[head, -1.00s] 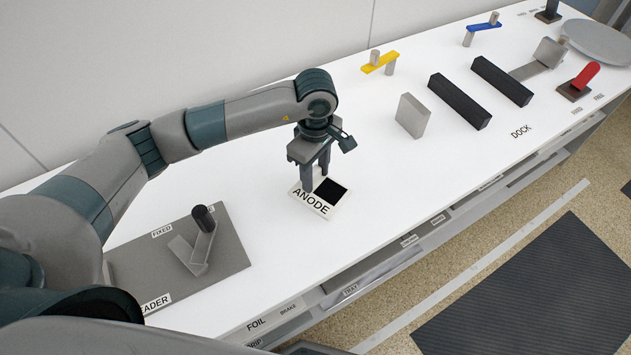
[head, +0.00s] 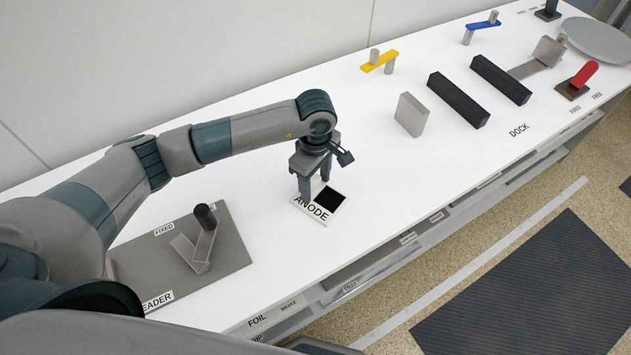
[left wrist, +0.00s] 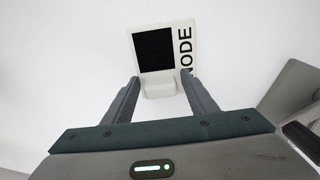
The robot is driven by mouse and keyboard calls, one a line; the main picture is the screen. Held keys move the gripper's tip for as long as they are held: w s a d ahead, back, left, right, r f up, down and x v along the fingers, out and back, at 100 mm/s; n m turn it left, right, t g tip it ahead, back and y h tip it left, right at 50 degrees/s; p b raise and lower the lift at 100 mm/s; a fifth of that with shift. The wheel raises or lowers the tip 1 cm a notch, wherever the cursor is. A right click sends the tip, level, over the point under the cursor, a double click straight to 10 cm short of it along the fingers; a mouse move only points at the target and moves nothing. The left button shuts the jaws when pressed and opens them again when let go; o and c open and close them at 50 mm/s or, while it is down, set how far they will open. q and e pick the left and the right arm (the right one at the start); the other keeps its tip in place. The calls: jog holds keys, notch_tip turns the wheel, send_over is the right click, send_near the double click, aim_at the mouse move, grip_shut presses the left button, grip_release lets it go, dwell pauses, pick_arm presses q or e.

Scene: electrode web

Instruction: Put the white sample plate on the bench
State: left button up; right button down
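The white sample plate (head: 328,212) carries a black square and the word ANODE and lies roughly level at the middle of the bench (head: 260,265). It also shows in the left wrist view (left wrist: 183,68), with a raised white tab at its near edge. My left gripper (head: 313,188) points down over the plate. In the left wrist view its two fingers (left wrist: 160,84) stand on either side of the tab and seem to touch it. I cannot tell whether the plate's underside touches the bench. My right gripper is not in view.
A grey board (head: 225,255) with a post and bracket lies to the left. A grey block (head: 411,115), two black bars (head: 458,100), and yellow (head: 379,62) and blue (head: 484,24) levers stand to the right. Bare bench surrounds the plate.

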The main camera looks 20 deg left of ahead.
aim_at(316, 182)
pick_arm(q)
jog(key=shift+r, duration=0.1)
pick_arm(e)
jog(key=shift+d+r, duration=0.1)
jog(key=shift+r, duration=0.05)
pick_arm(q)
jog(key=shift+r, duration=0.4)
notch_tip(316, 182, up, 4)
jog(key=shift+f+b, duration=0.15)
jog(key=shift+b, duration=0.7)
notch_tip(316, 182, up, 8)
jog(key=b, duration=0.2)
jog(key=shift+f, duration=0.15)
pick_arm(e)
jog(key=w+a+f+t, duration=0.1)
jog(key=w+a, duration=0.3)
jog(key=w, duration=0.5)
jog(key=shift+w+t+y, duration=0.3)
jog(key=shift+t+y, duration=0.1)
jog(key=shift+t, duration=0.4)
